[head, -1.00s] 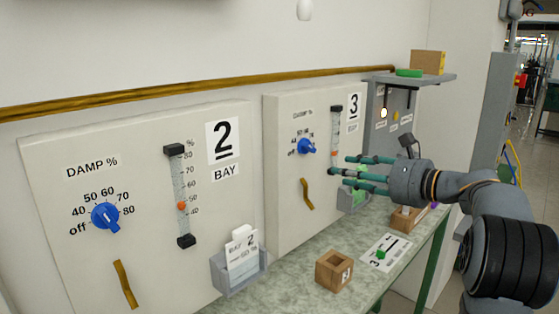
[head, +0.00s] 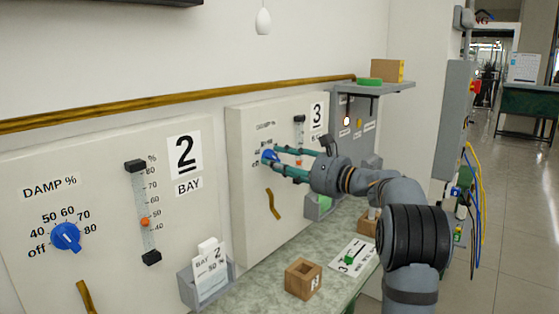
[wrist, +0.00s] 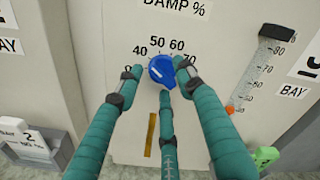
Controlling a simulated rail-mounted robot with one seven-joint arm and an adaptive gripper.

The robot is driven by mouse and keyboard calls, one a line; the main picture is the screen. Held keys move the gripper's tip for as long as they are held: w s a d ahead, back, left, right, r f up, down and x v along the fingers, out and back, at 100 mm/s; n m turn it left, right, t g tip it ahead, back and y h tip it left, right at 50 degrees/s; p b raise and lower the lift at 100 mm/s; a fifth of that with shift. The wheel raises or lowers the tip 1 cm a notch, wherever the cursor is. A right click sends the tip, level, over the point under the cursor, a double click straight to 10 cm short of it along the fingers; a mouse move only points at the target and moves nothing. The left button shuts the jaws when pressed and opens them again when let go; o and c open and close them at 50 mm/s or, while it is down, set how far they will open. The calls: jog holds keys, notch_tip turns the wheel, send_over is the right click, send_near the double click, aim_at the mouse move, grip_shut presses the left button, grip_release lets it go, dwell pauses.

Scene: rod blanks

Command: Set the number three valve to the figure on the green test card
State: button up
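The number three valve is a blue knob (wrist: 161,70) on the bay 3 panel (head: 240,150), with a printed scale around it. Its pale mark seems to point up-left, towards the 40 side. My gripper (head: 268,164) is at the knob, its teal fingers spread; in the wrist view its fingertips (wrist: 157,80) stand left, right and below the knob. I cannot tell whether they touch it. A green card-like piece (wrist: 264,157) sits low on the right in a holder under the panel; it also shows in the head view (head: 324,203). Its figure is not readable.
The bay 3 gauge (wrist: 255,75) with an orange float stands right of the knob. A yellow-brown handle (wrist: 152,134) is below it. The bay 2 panel (head: 100,190) is to the left.

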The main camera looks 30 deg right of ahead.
jog(key=c, duration=0.4)
grip_shut()
